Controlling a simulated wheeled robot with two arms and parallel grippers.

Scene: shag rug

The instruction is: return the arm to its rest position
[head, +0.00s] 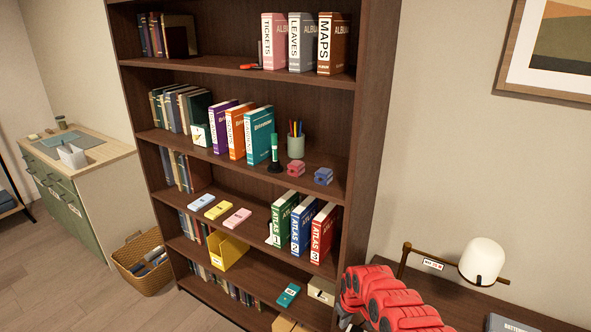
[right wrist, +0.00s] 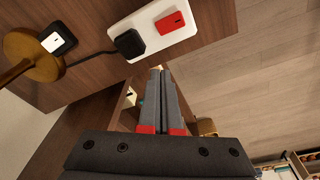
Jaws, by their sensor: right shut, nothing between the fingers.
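My right arm (head: 385,300) shows in red at the bottom right of the head view, in front of the bookcase's lower right side and beside the desk. In the right wrist view my right gripper (right wrist: 160,72) has its two dark fingers, with red bands at their bases, together and with nothing between them. Behind the fingers, the desk's wooden edge and a corner of the shelving show. My left gripper is not in view.
The bookcase (head: 365,150) holds albums, binders and atlases. On the desk (head: 445,308) stands a lamp (head: 483,262); the wrist view shows a white power strip (right wrist: 160,25) with a black plug and red switch. A wicker basket (head: 145,265) stands left. Floor (right wrist: 260,70) is clear.

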